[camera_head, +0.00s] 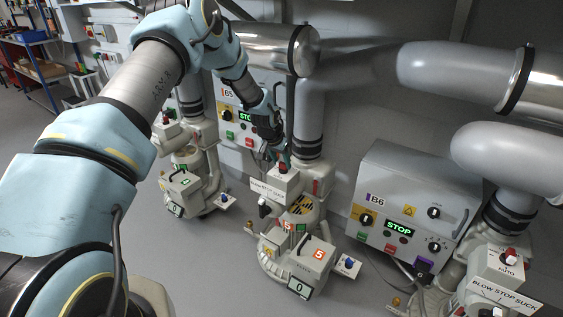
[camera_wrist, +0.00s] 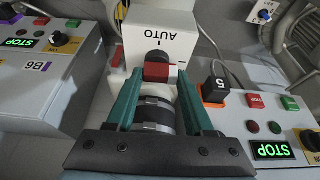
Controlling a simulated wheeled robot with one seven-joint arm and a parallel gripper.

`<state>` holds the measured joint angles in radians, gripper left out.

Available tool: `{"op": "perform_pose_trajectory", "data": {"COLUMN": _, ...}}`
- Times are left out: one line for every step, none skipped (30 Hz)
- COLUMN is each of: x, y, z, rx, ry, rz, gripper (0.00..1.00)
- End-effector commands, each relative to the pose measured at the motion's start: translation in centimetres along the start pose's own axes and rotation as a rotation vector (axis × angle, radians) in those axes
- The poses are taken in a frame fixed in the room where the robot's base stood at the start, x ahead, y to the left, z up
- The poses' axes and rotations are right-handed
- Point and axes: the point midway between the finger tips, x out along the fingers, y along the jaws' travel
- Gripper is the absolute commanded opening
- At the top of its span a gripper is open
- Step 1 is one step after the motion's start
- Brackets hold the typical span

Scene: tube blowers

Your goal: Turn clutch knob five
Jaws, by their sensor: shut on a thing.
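The clutch knob of blower five is a red knob with a dark part (camera_wrist: 157,72) on a white box marked AUTO (camera_wrist: 160,28) in the wrist view. My gripper (camera_wrist: 158,77) has its two green fingers on either side of the knob and is shut on it. In the head view my gripper (camera_head: 283,159) reaches down onto the top of the white box (camera_head: 282,182) of the middle blower. The blower body (camera_head: 290,250) carries orange labels with a 5. The knob is mostly hidden by the fingers in the head view.
Control box B6 (camera_head: 410,205) with a green STOP display stands to the right. Control box B5 (camera_head: 236,110) is behind my arm. Another blower (camera_head: 185,180) stands left and one (camera_head: 505,265) right. Grey pipes (camera_head: 420,72) run overhead.

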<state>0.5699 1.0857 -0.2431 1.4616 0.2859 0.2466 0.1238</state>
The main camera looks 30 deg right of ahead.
Motion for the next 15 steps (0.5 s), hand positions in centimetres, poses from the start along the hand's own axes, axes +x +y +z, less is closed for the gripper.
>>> {"op": "perform_pose_trajectory", "data": {"x": -0.02, "y": 0.01, "z": -0.05, "rx": 0.009, "ry": 0.001, "rz": 0.005, "gripper": 0.00}}
{"op": "perform_pose_trajectory", "data": {"x": -0.01, "y": -0.01, "z": -0.04, "rx": 0.013, "ry": 0.000, "rz": 0.006, "gripper": 0.00}}
{"op": "perform_pose_trajectory", "data": {"x": -0.01, "y": -0.03, "z": -0.03, "rx": 0.018, "ry": 0.000, "rz": 0.008, "gripper": 0.00}}
{"op": "perform_pose_trajectory", "data": {"x": 0.00, "y": -0.03, "z": -0.03, "rx": 0.021, "ry": 0.000, "rz": 0.009, "gripper": 0.00}}
{"op": "perform_pose_trajectory", "data": {"x": 0.00, "y": -0.03, "z": -0.03, "rx": 0.024, "ry": 0.000, "rz": 0.010, "gripper": 0.00}}
{"op": "perform_pose_trajectory", "data": {"x": 0.00, "y": -0.02, "z": -0.03, "rx": 0.027, "ry": 0.000, "rz": 0.011, "gripper": 0.00}}
{"op": "perform_pose_trajectory", "data": {"x": 0.00, "y": -0.01, "z": -0.02, "rx": 0.029, "ry": 0.000, "rz": 0.012, "gripper": 0.00}}
{"op": "perform_pose_trajectory", "data": {"x": 0.01, "y": -0.01, "z": -0.02, "rx": 0.030, "ry": -0.001, "rz": 0.012, "gripper": 0.00}}
{"op": "perform_pose_trajectory", "data": {"x": 0.01, "y": 0.00, "z": -0.02, "rx": 0.030, "ry": -0.001, "rz": 0.013, "gripper": 0.00}}
{"op": "perform_pose_trajectory", "data": {"x": 0.01, "y": 0.00, "z": -0.02, "rx": 0.030, "ry": -0.001, "rz": 0.013, "gripper": 0.00}}
{"op": "perform_pose_trajectory", "data": {"x": 0.01, "y": 0.00, "z": -0.02, "rx": 0.030, "ry": -0.001, "rz": 0.012, "gripper": 0.00}}
{"op": "perform_pose_trajectory", "data": {"x": 0.01, "y": 0.00, "z": -0.01, "rx": 0.030, "ry": -0.001, "rz": 0.012, "gripper": 0.00}}
{"op": "perform_pose_trajectory", "data": {"x": 0.01, "y": 0.00, "z": -0.02, "rx": 0.030, "ry": -0.001, "rz": 0.012, "gripper": 0.00}}
{"op": "perform_pose_trajectory", "data": {"x": 0.01, "y": 0.00, "z": -0.01, "rx": 0.030, "ry": -0.001, "rz": 0.012, "gripper": 0.00}}
{"op": "perform_pose_trajectory", "data": {"x": 0.02, "y": 0.00, "z": -0.01, "rx": 0.030, "ry": -0.001, "rz": 0.012, "gripper": 0.00}}
